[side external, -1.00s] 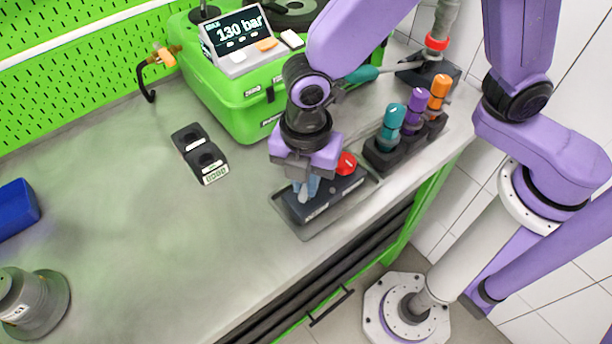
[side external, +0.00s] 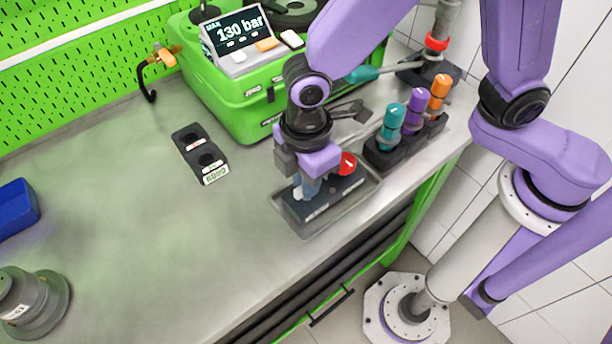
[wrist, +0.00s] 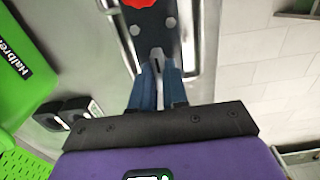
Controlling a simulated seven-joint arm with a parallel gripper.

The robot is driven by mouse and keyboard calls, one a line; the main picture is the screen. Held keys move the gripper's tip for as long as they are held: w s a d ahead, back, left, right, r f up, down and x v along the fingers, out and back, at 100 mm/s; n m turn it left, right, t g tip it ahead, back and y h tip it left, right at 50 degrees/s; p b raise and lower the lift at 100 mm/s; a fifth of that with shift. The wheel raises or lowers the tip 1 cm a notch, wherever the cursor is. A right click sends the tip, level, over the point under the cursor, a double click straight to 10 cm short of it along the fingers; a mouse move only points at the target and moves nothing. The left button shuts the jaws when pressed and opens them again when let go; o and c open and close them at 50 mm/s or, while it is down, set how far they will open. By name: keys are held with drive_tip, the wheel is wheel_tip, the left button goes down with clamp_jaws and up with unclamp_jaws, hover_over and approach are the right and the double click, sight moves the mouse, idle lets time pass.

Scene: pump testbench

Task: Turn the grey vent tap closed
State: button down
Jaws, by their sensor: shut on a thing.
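The grey vent tap (wrist: 156,57) stands on a dark block (side external: 318,208) set in a shallow metal tray (side external: 365,195). My gripper (side external: 308,190) points down over the block, its blue fingers closed around the tap's handle. In the wrist view my fingers (wrist: 157,80) are on either side of the grey handle, whose tip shows between them. Most of the tap is hidden by the fingers.
A red knob (side external: 347,163) sits on the same block, close beside my gripper. A green pump unit (side external: 245,105) with a 130 bar display is behind. The left bench is mostly clear.

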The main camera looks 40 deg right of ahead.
idle(0.4)
drive_tip(key=c, duration=1.1)
unclamp_jaws()
drive_tip(key=shift+c, duration=0.2)
drive_tip(key=shift+r, duration=0.1)
wheel_tip(320, 180, up, 17)
drive_tip(key=shift+r, duration=0.2)
drive_tip(key=shift+d, duration=0.1)
drive_tip(key=s+d+f+m, duration=0.1)
drive_tip(key=s+d+f, duration=0.2)
drive_tip(key=d, duration=0.5)
drive_tip(key=s+d+f+m, duration=0.2)
drive_tip(key=s+d+f, duration=0.1)
drive_tip(key=d, duration=0.6)
drive_tip(key=s+d+f+m, duration=0.2)
drive_tip(key=s+d+f, duration=0.1)
drive_tip(key=d, duration=0.5)
drive_tip(key=shift+s+d, duration=0.35)
drive_tip(key=shift+s, duration=0.45)
